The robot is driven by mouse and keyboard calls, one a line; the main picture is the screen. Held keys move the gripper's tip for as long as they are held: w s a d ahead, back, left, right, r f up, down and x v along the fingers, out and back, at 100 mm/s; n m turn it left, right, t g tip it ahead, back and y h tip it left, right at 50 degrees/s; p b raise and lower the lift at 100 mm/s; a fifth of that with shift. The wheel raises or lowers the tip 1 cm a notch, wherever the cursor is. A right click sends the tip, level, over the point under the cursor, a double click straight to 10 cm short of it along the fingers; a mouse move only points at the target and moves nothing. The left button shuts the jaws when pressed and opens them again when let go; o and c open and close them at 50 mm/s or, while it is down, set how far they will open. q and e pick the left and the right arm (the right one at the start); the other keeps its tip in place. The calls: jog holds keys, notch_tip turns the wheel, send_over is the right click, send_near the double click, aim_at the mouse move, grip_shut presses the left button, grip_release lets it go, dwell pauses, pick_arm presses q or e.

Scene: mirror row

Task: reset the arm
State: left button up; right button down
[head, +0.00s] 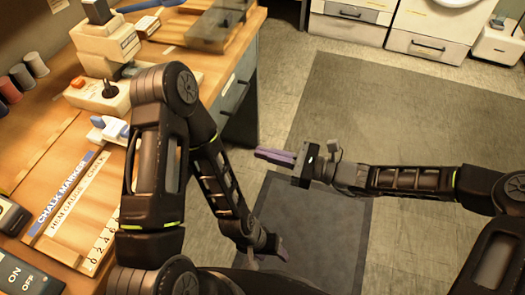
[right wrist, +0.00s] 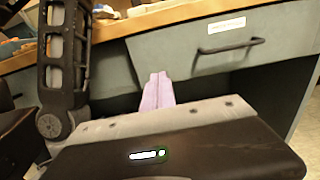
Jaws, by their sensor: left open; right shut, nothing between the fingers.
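My right gripper (head: 262,155) is in the middle of the head view, its arm coming in from the right. Its purple fingers are shut with nothing between them, held above the floor to the right of the workbench. The same fingers show pale pink in the right wrist view (right wrist: 157,92), pointing toward the bench's drawer front. My left gripper (head: 280,250) is lower down, past the end of my left arm, over the dark mat. Its fingers are small and partly hidden in the head view; it is open and no object shows in it.
A dark mat (head: 320,225) and open floor lie right; white cabinets (head: 430,45) stand behind.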

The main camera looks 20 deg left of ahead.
dwell(0.3)
jog(key=s+d+f+n+h, duration=0.3)
jog(key=s+d+f+h, duration=0.1)
jog(key=f, duration=0.4)
jog(key=s+d+f+n+h, duration=0.3)
jog(key=s+d+f+n, duration=0.1)
jog(key=f, duration=0.3)
jog(key=s+d+f+n+h, duration=0.3)
jog(key=d+f+h, duration=0.1)
jog(key=f, duration=0.4)
jog(key=s+d+f+n+h, duration=0.3)
jog(key=s+d+n, duration=0.3)
jog(key=d, duration=0.5)
notch_tip(320, 180, up, 14)
jog(key=p, duration=1.3)
jog(key=shift+w+a+t, duration=0.15)
jog(key=shift+a+t, duration=0.25)
jog(key=shift+a, duration=0.05)
jog(key=shift+f, duration=0.1)
